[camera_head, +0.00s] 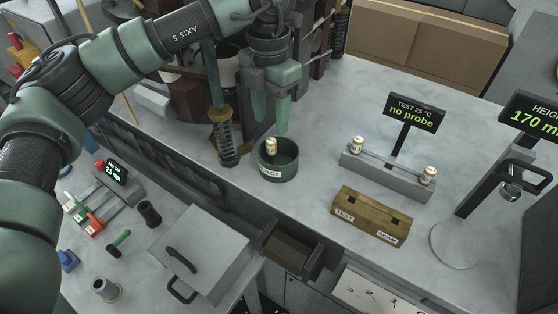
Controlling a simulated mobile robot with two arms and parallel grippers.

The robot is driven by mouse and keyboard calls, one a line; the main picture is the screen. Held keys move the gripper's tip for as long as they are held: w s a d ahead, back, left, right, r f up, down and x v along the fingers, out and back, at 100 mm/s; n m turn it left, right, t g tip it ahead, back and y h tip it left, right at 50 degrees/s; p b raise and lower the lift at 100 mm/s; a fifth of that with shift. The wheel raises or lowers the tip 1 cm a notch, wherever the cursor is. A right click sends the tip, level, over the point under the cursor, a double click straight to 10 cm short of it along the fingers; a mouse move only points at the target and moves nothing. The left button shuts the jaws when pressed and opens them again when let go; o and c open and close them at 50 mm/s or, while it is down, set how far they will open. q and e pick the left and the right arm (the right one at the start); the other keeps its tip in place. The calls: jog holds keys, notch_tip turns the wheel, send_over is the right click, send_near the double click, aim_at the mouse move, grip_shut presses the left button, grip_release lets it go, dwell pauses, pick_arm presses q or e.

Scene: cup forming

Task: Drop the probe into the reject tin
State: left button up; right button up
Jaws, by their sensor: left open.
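The reject tin (279,175) is a dark green round tin with a white label on its front, standing on the grey bench. A small pale cylinder with a dark and gold band, which looks like the probe (271,146), stands upright inside it, its top near the rim. My left gripper (270,126) is just above and behind the tin, its two green fingers pointing down and apart. Nothing is between the fingers. My right gripper is not in view.
A grey rack (386,174) with two similar small cylinders at its ends stands right of the tin, below a sign reading "no probe" (414,113). A brown labelled box (371,216) lies in front. A coil spring post (225,140) stands close left of the tin.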

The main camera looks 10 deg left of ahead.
pick_arm(q)
notch_tip(320, 180, up, 7)
jog(key=b, duration=0.1)
jog(key=shift+f, duration=0.2)
jog(key=shift+r, duration=0.1)
